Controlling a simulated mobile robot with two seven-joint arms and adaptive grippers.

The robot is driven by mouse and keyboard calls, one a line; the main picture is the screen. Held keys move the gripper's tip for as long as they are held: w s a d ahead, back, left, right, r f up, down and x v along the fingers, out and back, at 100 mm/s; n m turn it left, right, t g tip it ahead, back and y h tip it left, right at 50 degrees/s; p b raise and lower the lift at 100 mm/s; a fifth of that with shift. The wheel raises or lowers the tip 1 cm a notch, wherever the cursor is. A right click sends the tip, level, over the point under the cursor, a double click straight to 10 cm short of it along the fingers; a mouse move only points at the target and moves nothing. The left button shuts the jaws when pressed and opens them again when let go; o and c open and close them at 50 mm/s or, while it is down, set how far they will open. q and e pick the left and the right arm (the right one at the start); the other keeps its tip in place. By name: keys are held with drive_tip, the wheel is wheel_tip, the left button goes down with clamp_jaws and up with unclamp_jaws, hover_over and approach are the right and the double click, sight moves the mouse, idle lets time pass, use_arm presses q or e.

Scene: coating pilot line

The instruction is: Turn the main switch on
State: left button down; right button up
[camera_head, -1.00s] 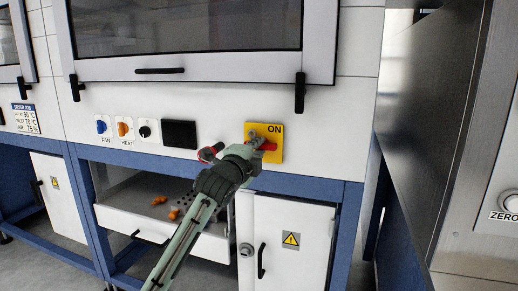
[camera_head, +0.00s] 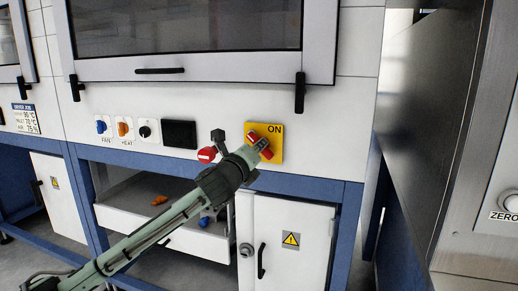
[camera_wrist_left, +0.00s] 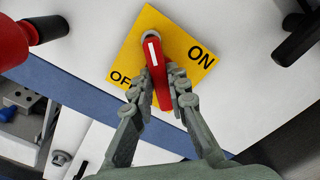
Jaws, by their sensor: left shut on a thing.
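The main switch is a yellow plate (camera_head: 277,152) marked ON at its upper right in the head view, with a red handle (camera_head: 252,136) that slants from upper left to lower right. In the left wrist view the yellow plate (camera_wrist_left: 183,42) also shows OFF at its lower left, and the red handle (camera_wrist_left: 158,72) has a white mark at its upper end. The handle lies between the two words. My left gripper (camera_head: 262,145) is shut on the handle, one finger on each side in the wrist view. My right gripper is not in view.
A red round piece (camera_head: 207,154) with a dark grey part sticks out just left of the plate. Further left are a black display (camera_head: 179,134) and several knobs. Below are an open drawer (camera_head: 125,218) and a white cabinet door (camera_head: 290,215). A metal cabinet stands at right.

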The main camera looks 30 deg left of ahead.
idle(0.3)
use_arm(q)
drive_tip(key=m, duration=0.8)
drive_tip(key=c, duration=1.9)
unclamp_jaws()
drive_tip(key=shift+m, duration=0.5)
drive_tip(key=shift+c, duration=0.2)
drive_tip(key=o, duration=0.5)
drive_tip(key=shift+v, duration=3)
